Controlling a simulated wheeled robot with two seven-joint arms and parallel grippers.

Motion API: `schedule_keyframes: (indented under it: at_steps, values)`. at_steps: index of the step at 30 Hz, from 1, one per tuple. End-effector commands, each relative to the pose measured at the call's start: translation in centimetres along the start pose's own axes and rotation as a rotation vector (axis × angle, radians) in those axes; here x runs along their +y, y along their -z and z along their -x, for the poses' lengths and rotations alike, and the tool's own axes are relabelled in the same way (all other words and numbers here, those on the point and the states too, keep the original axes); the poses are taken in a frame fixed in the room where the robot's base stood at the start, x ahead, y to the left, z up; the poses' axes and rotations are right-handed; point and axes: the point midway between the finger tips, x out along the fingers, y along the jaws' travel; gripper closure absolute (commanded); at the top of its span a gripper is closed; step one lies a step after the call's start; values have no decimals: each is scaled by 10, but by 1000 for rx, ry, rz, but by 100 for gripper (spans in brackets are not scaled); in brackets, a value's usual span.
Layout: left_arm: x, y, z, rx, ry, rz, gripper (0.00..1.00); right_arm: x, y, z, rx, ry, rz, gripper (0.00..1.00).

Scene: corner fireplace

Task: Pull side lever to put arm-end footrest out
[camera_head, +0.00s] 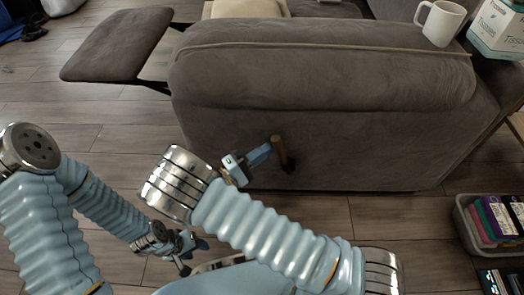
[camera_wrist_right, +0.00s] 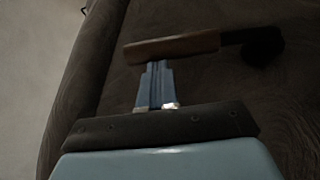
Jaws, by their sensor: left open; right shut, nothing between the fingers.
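The grey recliner sofa (camera_head: 330,125) stands with its arm side facing me. The wooden side lever (camera_head: 279,151) sits low on that side, on a dark pivot; it also shows in the right wrist view (camera_wrist_right: 172,47). My right gripper (camera_head: 265,152) is shut and empty, its fingertips against or very close to the lever's left side; contact is not certain. In the right wrist view, the closed fingers (camera_wrist_right: 157,70) point at the lever. The padded footrest (camera_head: 115,45) stands out beyond the left end on a dark bracket. My left gripper (camera_head: 190,256) is open, low at the left, away from the lever.
A white mug (camera_head: 440,22) and a tissue box (camera_head: 497,28) stand at the top right. A bin of colourful cases (camera_head: 465,222) is on the floor at the right. Wood floor (camera_head: 50,105) is clear left of the sofa.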

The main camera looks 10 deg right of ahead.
Motion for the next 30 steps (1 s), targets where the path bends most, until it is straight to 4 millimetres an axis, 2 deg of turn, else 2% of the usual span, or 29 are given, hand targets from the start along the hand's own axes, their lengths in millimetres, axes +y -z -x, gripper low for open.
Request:
schedule_keyframes:
  at_steps: [10,21,30]
  values:
    - [4,0,9,-2,0,0,46,6,-6,-9,-2,58,-40,100]
    - [8,1,28,4,4,1,46,11,-27,-41,-3,272,-182,100]
    - [9,1,31,6,6,1,46,6,-42,-63,-2,422,-283,100]
